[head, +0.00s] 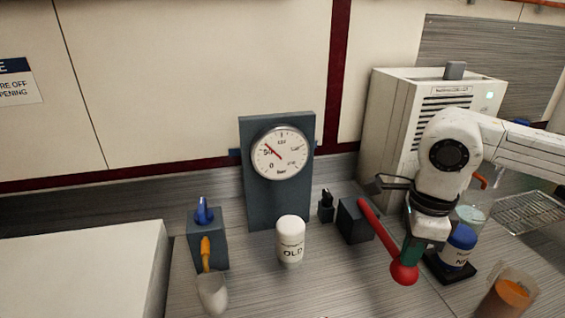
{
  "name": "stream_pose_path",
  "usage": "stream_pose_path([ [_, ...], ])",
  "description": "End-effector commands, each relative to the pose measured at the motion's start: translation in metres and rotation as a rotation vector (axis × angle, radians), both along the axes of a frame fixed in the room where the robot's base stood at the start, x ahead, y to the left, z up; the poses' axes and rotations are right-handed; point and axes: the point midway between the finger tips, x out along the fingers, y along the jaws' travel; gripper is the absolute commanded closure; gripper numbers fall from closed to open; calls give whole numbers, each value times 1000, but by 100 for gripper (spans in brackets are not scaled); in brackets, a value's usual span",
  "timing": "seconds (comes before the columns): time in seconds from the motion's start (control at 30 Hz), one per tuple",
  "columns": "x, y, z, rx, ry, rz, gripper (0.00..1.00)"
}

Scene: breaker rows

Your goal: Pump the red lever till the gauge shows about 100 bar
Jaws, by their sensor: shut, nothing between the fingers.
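The red lever (378,228) slants down to the right from a dark block (353,221) and ends in a red ball knob (404,273). The round gauge (281,153) is on an upright blue-grey panel; its red needle points up and left, near the 50 mark. My gripper (411,250) points down just above and beside the knob. It looks shut with nothing in it. I cannot tell whether it touches the lever.
A white jar marked OLD (290,241) stands left of the lever. A blue-capped jar (458,246) and an orange-filled beaker (508,295) are close on the right. A blue-handled valve (206,238) is over a cup (212,293) at left.

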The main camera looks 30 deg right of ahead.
Motion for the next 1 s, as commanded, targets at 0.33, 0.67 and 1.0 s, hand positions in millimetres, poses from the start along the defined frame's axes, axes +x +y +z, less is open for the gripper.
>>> stream_pose_path([
  [0.33, 2, -1, -9, -3, -6, -3, 100],
  [0.67, 1, -1, 12, -4, -5, -3, 100],
  [1.0, 1, -1, 39, -3, -3, -2, 100],
])
